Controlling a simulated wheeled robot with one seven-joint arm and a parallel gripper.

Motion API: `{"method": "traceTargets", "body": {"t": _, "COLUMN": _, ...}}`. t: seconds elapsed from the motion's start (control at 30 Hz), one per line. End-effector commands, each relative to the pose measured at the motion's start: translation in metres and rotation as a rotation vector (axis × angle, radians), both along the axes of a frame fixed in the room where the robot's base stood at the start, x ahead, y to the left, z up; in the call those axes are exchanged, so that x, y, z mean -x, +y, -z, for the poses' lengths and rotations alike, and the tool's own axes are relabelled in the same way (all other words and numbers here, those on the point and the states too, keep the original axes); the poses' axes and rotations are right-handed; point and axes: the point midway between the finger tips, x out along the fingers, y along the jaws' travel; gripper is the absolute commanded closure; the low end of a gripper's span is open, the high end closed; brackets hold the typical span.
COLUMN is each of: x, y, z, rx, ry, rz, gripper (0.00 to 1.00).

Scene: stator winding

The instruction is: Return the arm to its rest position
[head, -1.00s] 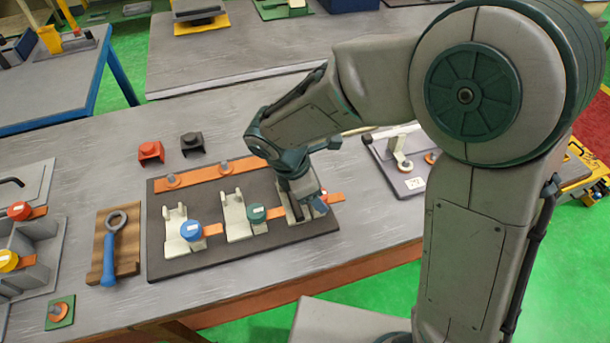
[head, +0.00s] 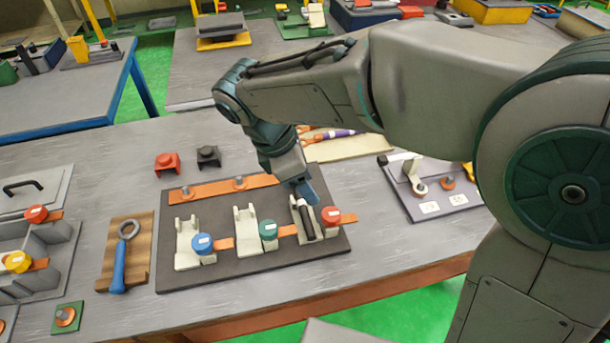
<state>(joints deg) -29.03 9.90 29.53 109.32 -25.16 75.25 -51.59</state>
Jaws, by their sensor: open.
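My gripper (head: 304,192) is above the right end of the dark board (head: 215,274), over the rightmost cream holder. It is seen from behind, and the gap between its fingers is mostly hidden. A black cylinder (head: 308,222) lies in that rightmost holder (head: 297,216), just below the fingers. A red-capped piece (head: 331,215) stands beside it on a copper strip. A green-capped piece (head: 268,229) and a blue-capped piece (head: 202,243) stand by the other two cream holders. My arm reaches in from the right.
A wrench (head: 122,256) lies on a wooden block at the left. Red (head: 167,162) and black (head: 208,156) clips sit behind the board. A grey plate (head: 430,200) with fittings lies to the right. A tray (head: 350,147) with coloured rods is behind my gripper.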

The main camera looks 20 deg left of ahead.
Motion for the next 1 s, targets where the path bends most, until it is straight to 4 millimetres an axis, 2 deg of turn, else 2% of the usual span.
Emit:
{"method": "traceTargets", "body": {"t": 0.27, "x": 0.000, "y": 0.000, "z": 0.000, "rx": 0.000, "ry": 0.000, "rz": 0.000, "gripper": 0.38}}
{"method": "traceTargets", "body": {"t": 0.37, "x": -0.003, "y": -0.009, "z": -0.001, "rx": -0.011, "ry": -0.011, "rz": 0.046, "gripper": 0.38}}
{"method": "traceTargets", "body": {"t": 0.47, "x": -0.008, "y": -0.037, "z": -0.005, "rx": -0.048, "ry": -0.047, "rz": 0.190, "gripper": 0.38}}
{"method": "traceTargets", "body": {"t": 0.67, "x": -0.011, "y": -0.128, "z": -0.012, "rx": -0.199, "ry": -0.168, "rz": 0.716, "gripper": 0.38}}
{"method": "traceTargets", "body": {"t": 0.8, "x": 0.002, "y": -0.188, "z": -0.012, "rx": -0.334, "ry": -0.254, "rz": 1.121, "gripper": 0.38}}
{"method": "traceTargets", "body": {"t": 0.9, "x": 0.016, "y": -0.223, "z": -0.009, "rx": -0.437, "ry": -0.309, "rz": 1.404, "gripper": 0.38}}
{"method": "traceTargets", "body": {"t": 1.0, "x": 0.030, "y": -0.249, "z": -0.005, "rx": -0.533, "ry": -0.350, "rz": 1.649, "gripper": 0.38}}
